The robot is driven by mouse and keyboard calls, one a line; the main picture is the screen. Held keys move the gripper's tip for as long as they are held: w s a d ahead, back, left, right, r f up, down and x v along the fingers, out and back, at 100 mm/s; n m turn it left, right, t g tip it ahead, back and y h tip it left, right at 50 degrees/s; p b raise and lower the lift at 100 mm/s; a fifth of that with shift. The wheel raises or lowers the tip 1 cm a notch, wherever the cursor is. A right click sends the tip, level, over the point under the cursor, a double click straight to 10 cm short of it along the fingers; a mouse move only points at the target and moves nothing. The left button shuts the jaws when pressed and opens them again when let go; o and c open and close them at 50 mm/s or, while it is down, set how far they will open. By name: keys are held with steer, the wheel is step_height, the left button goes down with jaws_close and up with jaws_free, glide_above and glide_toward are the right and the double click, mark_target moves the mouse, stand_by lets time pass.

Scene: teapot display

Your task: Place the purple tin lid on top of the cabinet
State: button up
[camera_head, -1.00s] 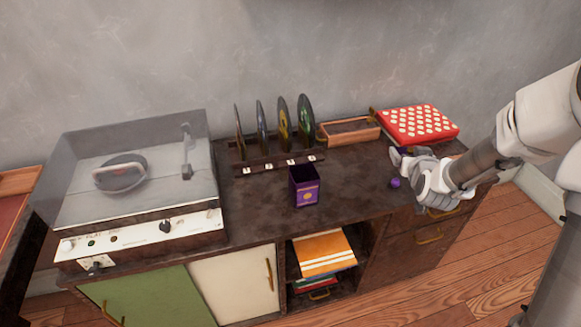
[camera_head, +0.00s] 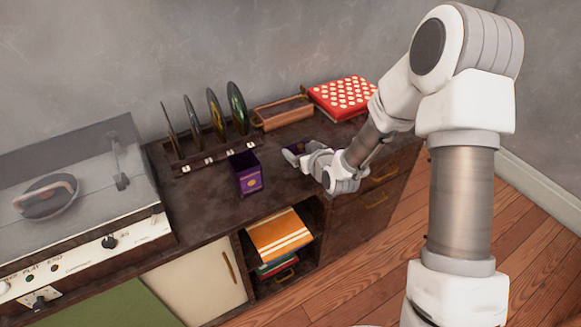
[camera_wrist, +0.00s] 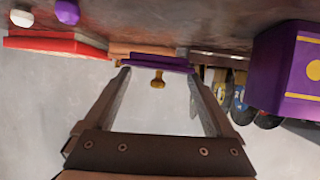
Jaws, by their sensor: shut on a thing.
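The purple tin lid (camera_wrist: 157,65) has a gold knob and sits between the fingertips of my gripper (camera_wrist: 158,72) in the wrist view. In the head view a purple part of the lid (camera_head: 298,146) shows at my gripper (camera_head: 293,154), over the cabinet top (camera_head: 210,222). I cannot tell whether the lid touches the top. The open purple tin (camera_head: 247,177) with a gold emblem stands upright on the cabinet, left of my gripper. It also shows at the right of the wrist view (camera_wrist: 283,70).
A rack with several upright records (camera_head: 213,112) stands behind the tin. A wooden tray (camera_head: 282,113) and a red white-dotted box (camera_head: 343,97) are at the back right. A record player (camera_head: 85,200) fills the left. Purple (camera_wrist: 67,12) and white (camera_wrist: 21,18) small objects show in the wrist view.

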mark_target(294, 173)
steer(key=shift+s+a+f, duration=0.25)
steer(key=shift+a+f, duration=0.15)
steer(key=shift+a, duration=0.15)
steer(key=shift+s+a+f, duration=0.2)
steer(key=shift+a+f, duration=0.2)
steer(key=shift+a, duration=0.1)
steer(key=shift+f+b, duration=0.5)
steer(key=shift+f, duration=1.35)
steer(key=shift+f, duration=0.15)
steer(key=o, duration=1.2)
